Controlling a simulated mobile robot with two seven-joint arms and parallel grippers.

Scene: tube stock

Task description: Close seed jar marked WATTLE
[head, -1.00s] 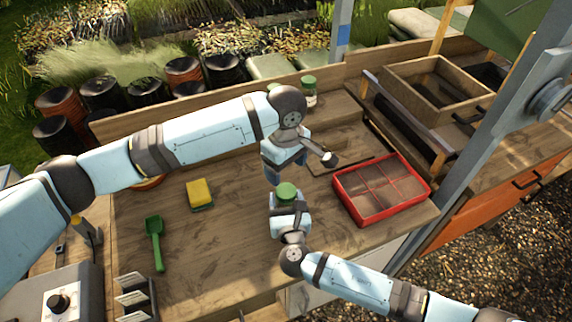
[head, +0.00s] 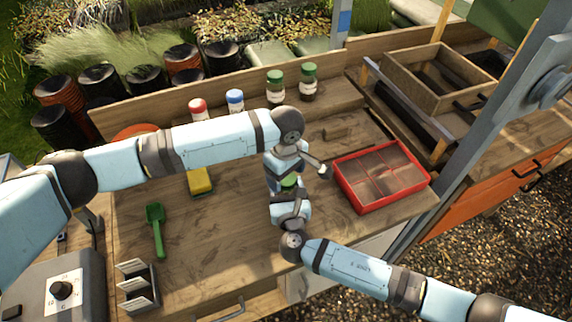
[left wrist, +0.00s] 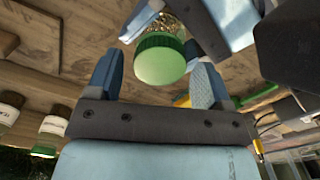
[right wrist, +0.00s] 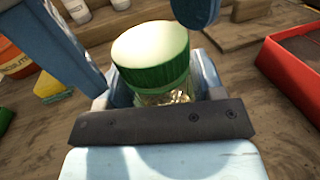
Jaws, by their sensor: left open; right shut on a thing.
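A glass jar with seeds inside (right wrist: 165,97) has a green lid (right wrist: 152,52) sitting on its top. My right gripper (head: 290,197) is shut on the jar's body and holds it upright near the bench's front. My left gripper (head: 287,178) is open just above, its fingers coming down on either side of the lid. In the left wrist view the lid (left wrist: 160,62) lies between the open fingertips, apart from both. The jar's label is hidden, so I cannot read its name. The left hand covers most of the lid in the head view.
A red divided tray (head: 382,175) stands close right of the hands. Two green-lidded jars (head: 308,82) (head: 275,88), a blue-capped bottle (head: 235,98) and a red-capped one (head: 198,108) stand at the back. A yellow sponge (head: 199,180) and green scoop (head: 156,228) lie left.

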